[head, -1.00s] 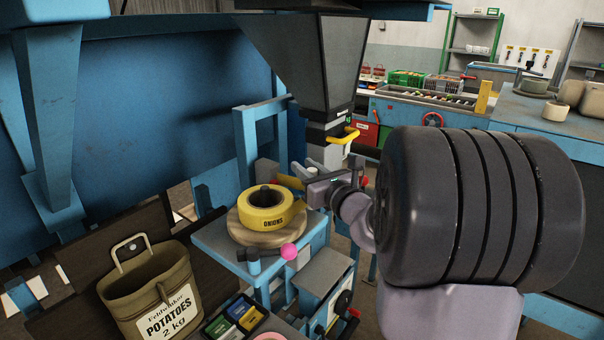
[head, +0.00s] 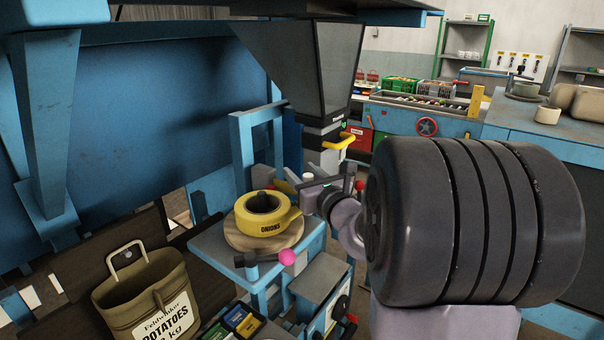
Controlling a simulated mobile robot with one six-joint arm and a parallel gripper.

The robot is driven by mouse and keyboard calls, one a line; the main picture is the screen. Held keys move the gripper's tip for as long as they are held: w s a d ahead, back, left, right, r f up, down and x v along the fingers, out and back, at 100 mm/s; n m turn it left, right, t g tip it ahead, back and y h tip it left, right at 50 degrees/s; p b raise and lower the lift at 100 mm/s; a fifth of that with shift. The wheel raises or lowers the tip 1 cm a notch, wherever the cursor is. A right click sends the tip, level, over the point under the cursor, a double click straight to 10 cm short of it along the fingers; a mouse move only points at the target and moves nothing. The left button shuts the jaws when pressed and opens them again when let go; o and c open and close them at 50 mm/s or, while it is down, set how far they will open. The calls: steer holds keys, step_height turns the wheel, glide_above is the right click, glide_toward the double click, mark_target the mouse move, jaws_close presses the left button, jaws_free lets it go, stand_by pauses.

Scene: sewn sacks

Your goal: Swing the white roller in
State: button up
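A small white cylinder (head: 308,178), which looks like the white roller, shows just behind my gripper, beside the blue upright frame. My gripper (head: 304,196) is at the right side of the yellow tape roll, in front of that cylinder. The fingers are seen from behind and partly hidden by my wrist, so I cannot tell their opening or whether they touch anything. The yellow roll (head: 263,225) labelled ONIONS lies on a round wooden disc (head: 240,240) on the blue stand. A dark lever with a pink knob (head: 287,257) is at the stand's front.
A grey hopper (head: 300,70) with a yellow handle (head: 338,141) hangs above the stand. An olive potato sack (head: 140,285) stands at lower left. Small coloured boxes (head: 238,319) lie at the bottom. A blue workbench (head: 530,115) is at right. My arm hides much of the right side.

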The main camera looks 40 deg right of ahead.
steer(key=shift+s, duration=0.1)
steer(key=s+a+b, duration=0.2)
steer(key=s+b, duration=0.1)
steer(key=s, duration=1.3)
steer(key=shift+s+f, duration=0.15)
steer(key=shift+s, duration=0.25)
